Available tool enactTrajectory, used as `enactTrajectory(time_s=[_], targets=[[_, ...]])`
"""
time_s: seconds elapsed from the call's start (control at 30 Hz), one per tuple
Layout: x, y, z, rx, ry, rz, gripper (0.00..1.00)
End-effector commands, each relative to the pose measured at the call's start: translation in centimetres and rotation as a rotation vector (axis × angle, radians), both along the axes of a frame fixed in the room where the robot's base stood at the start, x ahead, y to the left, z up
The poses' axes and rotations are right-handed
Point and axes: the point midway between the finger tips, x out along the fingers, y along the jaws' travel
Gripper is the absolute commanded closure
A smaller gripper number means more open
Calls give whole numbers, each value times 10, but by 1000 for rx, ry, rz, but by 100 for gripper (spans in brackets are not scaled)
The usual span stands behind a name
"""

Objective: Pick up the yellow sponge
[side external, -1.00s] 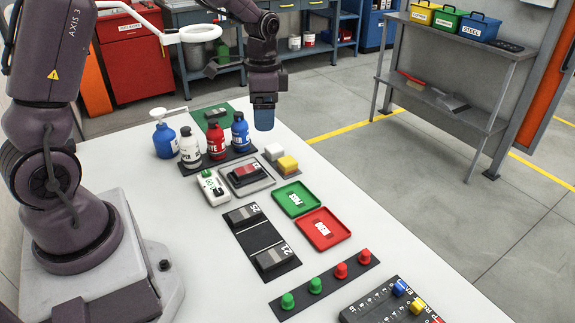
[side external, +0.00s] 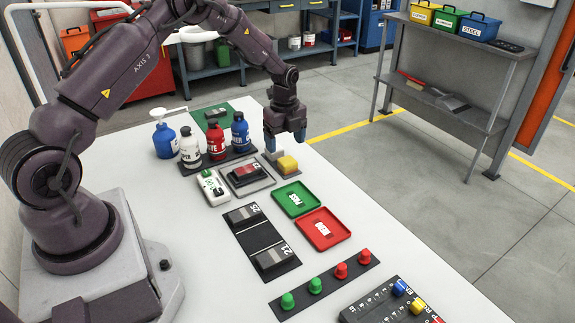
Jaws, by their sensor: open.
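The yellow sponge (side external: 287,165) lies on a grey base near the far right edge of the white table. One finger is over the white block and the other is nearer the table's right edge. I cannot tell whether either finger touches a block.
Blue, white and red bottles (side external: 215,141) stand close to the left of my gripper. A green tray (side external: 297,199) and a red tray (side external: 322,229) lie nearer the camera.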

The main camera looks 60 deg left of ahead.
Motion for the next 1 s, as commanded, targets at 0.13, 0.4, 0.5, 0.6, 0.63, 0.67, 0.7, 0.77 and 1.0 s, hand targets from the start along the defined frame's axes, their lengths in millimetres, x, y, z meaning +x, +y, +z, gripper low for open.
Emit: enactTrajectory(time_s=[0.13,0.4,0.5,0.6,0.63,0.67,0.7,0.77,1.0], targets=[[0,0,-17,1,1,0,23],[5,-2,-46,0,3,1,23],[6,-2,-60,1,2,1,23],[6,-2,-69,0,0,1,23],[7,-2,-71,1,-1,1,23],[7,-2,-72,1,-1,1,23],[7,-2,-72,1,-1,1,23],[7,-2,-72,1,-2,1,23],[7,-2,-72,1,-1,1,51]])
